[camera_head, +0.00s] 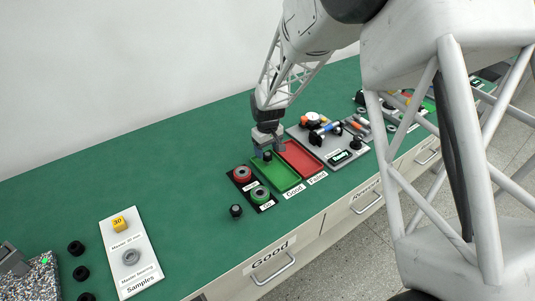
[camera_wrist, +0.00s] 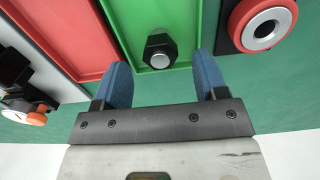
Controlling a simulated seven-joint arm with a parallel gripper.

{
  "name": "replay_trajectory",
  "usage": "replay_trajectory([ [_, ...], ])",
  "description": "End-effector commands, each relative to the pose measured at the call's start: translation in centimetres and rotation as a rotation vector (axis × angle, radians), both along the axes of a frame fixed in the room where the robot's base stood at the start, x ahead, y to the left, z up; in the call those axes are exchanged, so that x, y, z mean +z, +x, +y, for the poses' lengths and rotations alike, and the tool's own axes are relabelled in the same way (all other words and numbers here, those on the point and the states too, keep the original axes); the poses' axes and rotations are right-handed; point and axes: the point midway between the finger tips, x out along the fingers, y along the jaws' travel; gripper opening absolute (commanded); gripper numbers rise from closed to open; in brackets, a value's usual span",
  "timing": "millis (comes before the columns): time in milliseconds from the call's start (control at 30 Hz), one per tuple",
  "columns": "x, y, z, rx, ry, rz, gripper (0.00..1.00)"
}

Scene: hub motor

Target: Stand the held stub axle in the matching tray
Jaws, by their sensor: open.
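The stub axle, a black hex-shaped part with a round silver end, is in the green tray (camera_head: 283,178). In the wrist view the axle (camera_wrist: 160,50) shows nearly end-on, looking upright, by the green tray's end wall (camera_wrist: 182,75). My gripper (camera_wrist: 163,80) is open, its two blue fingers apart on either side of the axle with visible gaps. In the head view my gripper (camera_head: 268,147) is low over the far end of the green tray, partly hiding the axle. The tray's label reads "Good".
The red tray (camera_head: 302,160), labelled "Failed", adjoins the green one. A red-ringed part (camera_head: 242,173) and a green-ringed part (camera_head: 260,193) sit on a dark base to the left. A grey tool board (camera_head: 330,150) lies beyond.

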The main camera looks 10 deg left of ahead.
Motion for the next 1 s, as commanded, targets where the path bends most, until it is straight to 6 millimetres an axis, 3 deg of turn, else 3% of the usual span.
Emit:
replay_trajectory([
  [500,7.8,0.0,0.0,0.000,0.001,-0.001,0.66],
  [700,9.0,0.0,0.0,0.000,0.000,0.000,0.66],
  [1000,9.2,0.0,0.0,0.000,-0.001,0.001,0.66],
])
